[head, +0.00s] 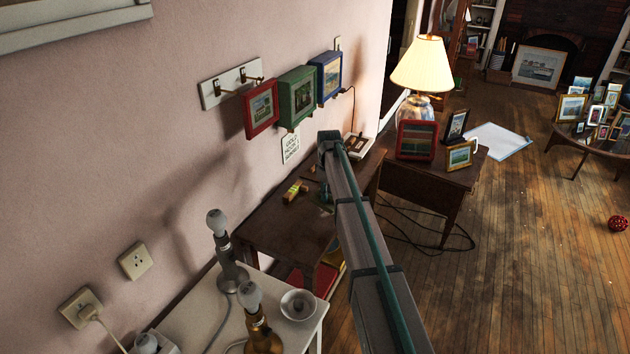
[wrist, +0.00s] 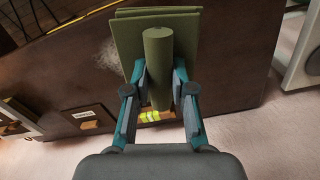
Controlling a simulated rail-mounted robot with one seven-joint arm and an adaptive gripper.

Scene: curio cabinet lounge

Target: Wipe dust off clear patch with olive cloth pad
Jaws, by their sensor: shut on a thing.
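My gripper (wrist: 159,92) is shut on the handle of the olive cloth pad (wrist: 128,42) in the wrist view. The handle is a short olive cylinder between the two fingers, and the flat square pad lies beyond it. A pale, speckled dust smear (wrist: 104,58) lies on the dark wooden tabletop (wrist: 225,85), just left of the pad. Whether the pad touches the wood I cannot tell, and the pad hides the surface behind it. In the head view the dark table (head: 278,228) stands against the wall. My arm covers much of the gripper there. I cannot make out a separate clear patch.
A yellow-green item (head: 293,192) lies on the table near the wall. Red, green (head: 298,97) and blue framed boxes hang above. A white table (head: 190,318) with lamp bases stands in front. A lit lamp (head: 421,66) and frames stand on the farther table.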

